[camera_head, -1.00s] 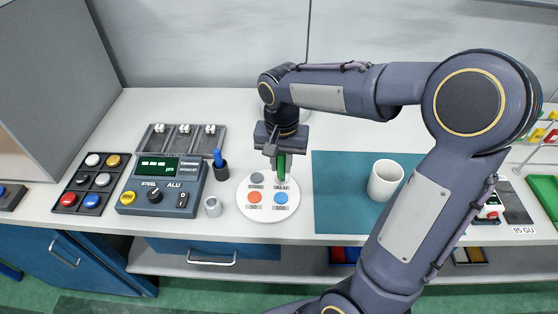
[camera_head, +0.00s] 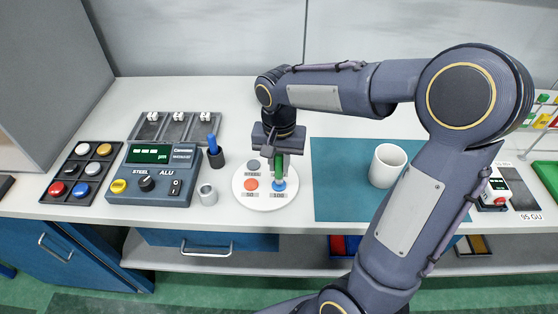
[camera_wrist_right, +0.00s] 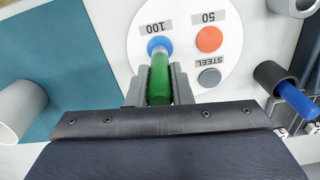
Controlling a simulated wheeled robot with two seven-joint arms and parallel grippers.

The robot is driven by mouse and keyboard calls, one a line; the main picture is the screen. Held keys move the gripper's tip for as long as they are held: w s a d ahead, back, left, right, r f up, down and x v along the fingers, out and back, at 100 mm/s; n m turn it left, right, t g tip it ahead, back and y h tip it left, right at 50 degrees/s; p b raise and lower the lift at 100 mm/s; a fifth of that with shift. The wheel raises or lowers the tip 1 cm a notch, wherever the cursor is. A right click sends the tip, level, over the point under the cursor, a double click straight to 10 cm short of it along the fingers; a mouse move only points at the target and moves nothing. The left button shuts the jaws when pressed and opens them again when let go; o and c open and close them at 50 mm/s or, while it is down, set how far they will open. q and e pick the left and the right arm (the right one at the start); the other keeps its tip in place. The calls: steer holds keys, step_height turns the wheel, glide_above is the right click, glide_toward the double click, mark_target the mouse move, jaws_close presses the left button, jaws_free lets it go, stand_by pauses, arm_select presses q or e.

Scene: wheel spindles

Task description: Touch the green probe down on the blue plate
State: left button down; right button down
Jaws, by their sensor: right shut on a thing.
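My right gripper (camera_head: 277,156) is shut on the green probe (camera_head: 280,166), which points down over the white round board. It also shows in the wrist view (camera_wrist_right: 159,84), with the green probe (camera_wrist_right: 159,78) between its fingers. The blue plate (camera_head: 278,186), marked 100, lies under the probe's pale tip. In the wrist view the tip overlaps the blue plate (camera_wrist_right: 153,42), whose rim shows around it. I cannot tell for sure whether they touch. My left gripper is not in view.
The white board (camera_head: 262,206) also bears an orange plate (camera_head: 251,184) and grey plates. A blue probe stands in a dark holder (camera_head: 216,160), beside an empty grey holder (camera_head: 207,193) and a meter (camera_head: 155,185). A white mug (camera_head: 387,166) stands on a teal mat (camera_head: 335,205).

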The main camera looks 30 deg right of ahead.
steer(key=shift+f+b, duration=0.4)
steer(key=shift+f, duration=0.15)
stand_by(1.6)
step_height(320, 180, up, 7)
steer(key=p, duration=0.6)
steer(key=shift+r, duration=0.1)
steer(key=shift+s, duration=0.1)
stand_by(0.3)
